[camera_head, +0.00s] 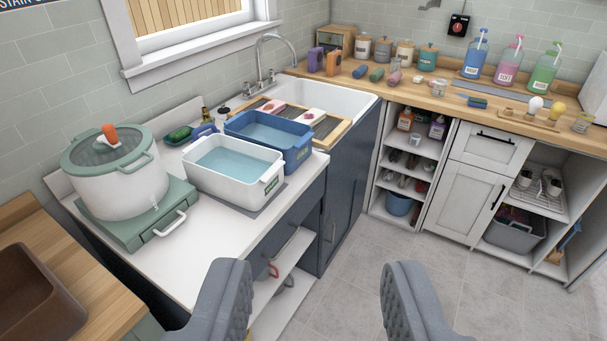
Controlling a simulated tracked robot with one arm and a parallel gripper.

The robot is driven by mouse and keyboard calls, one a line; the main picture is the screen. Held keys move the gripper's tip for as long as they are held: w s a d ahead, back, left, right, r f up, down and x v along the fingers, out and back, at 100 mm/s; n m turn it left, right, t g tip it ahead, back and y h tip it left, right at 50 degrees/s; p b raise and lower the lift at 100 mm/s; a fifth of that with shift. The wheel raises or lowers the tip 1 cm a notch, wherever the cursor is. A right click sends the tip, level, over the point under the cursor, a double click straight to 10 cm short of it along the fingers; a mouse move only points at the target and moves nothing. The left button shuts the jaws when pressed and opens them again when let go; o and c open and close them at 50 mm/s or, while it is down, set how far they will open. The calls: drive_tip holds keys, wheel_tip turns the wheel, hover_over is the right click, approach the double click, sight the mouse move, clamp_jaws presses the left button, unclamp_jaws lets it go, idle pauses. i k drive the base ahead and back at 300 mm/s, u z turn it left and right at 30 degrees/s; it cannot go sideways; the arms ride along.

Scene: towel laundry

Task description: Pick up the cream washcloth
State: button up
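I cannot pick out a cream washcloth for certain in this view. Small rolled items lie on the wooden counter at the back: a blue one (360,72), a green one (376,75) and a pinkish one (394,78). They are too small to identify surely. My gripper (313,270) is open and empty. Its two grey fingers are wide apart at the bottom of the picture, over the floor and well in front of the counters.
A white basin (205,188) and a blue basin (305,155), both with water, stand on the white counter. A lidded pot (115,195) is at left. Behind are a sink (345,98) and pump bottles (508,62). The tiled floor (365,265) is clear.

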sight(312, 118)
drive_tip(key=z, duration=0.05)
drive_tip(key=k, duration=0.4)
drive_tip(key=z, duration=1.1)
drive_tip(key=i, duration=1.55)
drive_tip(key=u, duration=1.65)
